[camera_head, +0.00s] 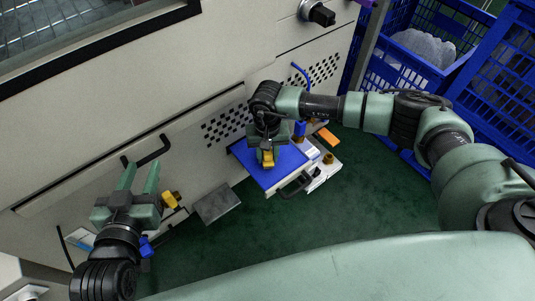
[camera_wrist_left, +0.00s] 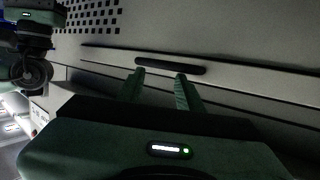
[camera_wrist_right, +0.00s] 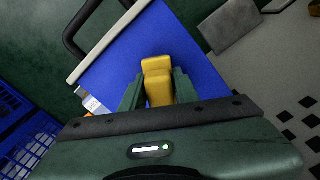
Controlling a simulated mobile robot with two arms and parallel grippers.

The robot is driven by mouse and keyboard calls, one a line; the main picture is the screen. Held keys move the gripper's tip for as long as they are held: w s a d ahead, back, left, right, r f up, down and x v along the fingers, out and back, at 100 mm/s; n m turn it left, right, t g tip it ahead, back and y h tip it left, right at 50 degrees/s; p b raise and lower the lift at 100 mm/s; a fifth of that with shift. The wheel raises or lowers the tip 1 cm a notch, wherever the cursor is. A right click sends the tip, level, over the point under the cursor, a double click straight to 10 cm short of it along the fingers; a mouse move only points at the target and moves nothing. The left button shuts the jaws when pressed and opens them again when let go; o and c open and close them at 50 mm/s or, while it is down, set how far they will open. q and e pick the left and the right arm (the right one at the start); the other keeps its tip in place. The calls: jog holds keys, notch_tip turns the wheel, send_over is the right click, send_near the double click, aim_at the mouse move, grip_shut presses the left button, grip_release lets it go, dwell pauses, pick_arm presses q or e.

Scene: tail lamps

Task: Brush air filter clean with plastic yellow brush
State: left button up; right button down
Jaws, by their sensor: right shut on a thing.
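The yellow brush (camera_head: 267,159) is in my right gripper (camera_head: 268,148), over the blue panel. In the right wrist view the fingers (camera_wrist_right: 158,85) are shut on the yellow brush (camera_wrist_right: 157,80). The blue panel (camera_head: 275,176), apparently the air filter, has a pale edge and a black handle; it also shows in the right wrist view (camera_wrist_right: 110,75). Whether the brush touches it is unclear. My left gripper (camera_head: 139,176) is open and empty, facing a black handle (camera_head: 150,150) on the machine front. The left wrist view shows this handle (camera_wrist_left: 170,66) just beyond the parted fingertips (camera_wrist_left: 160,76).
The pale machine front (camera_head: 140,85) fills the left and back. A grey metal plate (camera_head: 216,205) juts out left of the blue panel. An orange block (camera_head: 328,137) lies right of it. Blue crates (camera_head: 405,70) stand at the right. Green floor (camera_head: 385,190) is open at centre right.

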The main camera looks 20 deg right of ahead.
pick_arm(q)
jog(key=shift+w+d+r+t+h, duration=0.2)
jog(key=shift+r+t, duration=0.2)
jog(key=shift+r, duration=0.25)
jog(key=shift+w+d+r+t+h, duration=0.1)
jog(key=shift+w+d+r+t, duration=0.1)
jog(key=shift+r+t, duration=0.35)
pick_arm(e)
jog(key=shift+f, duration=0.25)
